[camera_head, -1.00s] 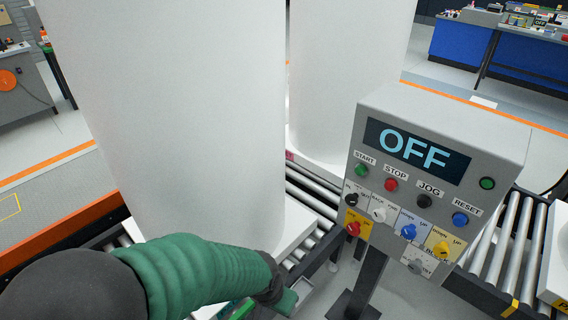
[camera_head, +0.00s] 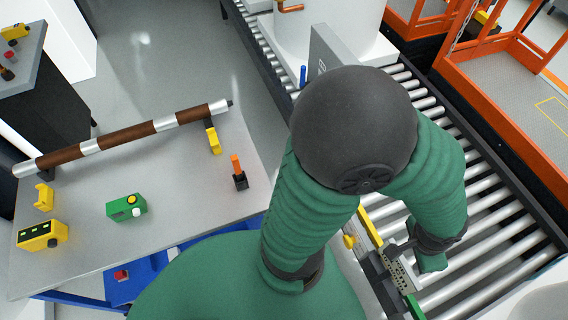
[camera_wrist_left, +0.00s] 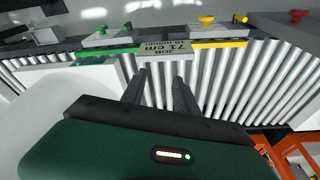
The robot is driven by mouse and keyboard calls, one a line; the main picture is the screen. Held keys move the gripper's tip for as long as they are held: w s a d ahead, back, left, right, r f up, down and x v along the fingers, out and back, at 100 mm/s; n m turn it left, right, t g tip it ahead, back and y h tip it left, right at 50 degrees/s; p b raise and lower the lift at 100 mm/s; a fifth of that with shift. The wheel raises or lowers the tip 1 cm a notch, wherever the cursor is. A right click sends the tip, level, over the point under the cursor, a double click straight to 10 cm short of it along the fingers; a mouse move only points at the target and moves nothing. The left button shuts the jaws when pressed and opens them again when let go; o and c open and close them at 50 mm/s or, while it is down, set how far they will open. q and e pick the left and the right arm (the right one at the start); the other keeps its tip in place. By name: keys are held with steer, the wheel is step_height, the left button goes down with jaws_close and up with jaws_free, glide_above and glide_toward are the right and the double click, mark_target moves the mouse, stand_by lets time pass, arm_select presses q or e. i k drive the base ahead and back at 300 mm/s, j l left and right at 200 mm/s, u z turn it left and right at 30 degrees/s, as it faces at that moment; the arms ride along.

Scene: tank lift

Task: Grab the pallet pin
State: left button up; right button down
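I cannot tell for sure which thing is the pallet pin. A small upright blue pin (camera_head: 303,76) stands beside the grey plate at the white tank's base. An orange-and-black piece (camera_head: 238,172) stands on the grey table. My left gripper (camera_head: 398,248) is low over the conveyor's near rail, apart from both, its tips partly hidden by my arm. My right gripper is not in view.
The grey table (camera_head: 185,215) carries a brown-and-silver bar (camera_head: 125,135), a green box (camera_head: 126,207) and yellow pieces (camera_head: 42,235). The roller conveyor (camera_head: 490,205) runs diagonally. Orange railings (camera_head: 480,70) stand beyond it. Knobs (camera_wrist_left: 206,20) line its rail in the wrist view.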

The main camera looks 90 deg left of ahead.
mark_target(234, 159)
steer(key=k+u, duration=0.15)
steer(key=u, duration=2.95)
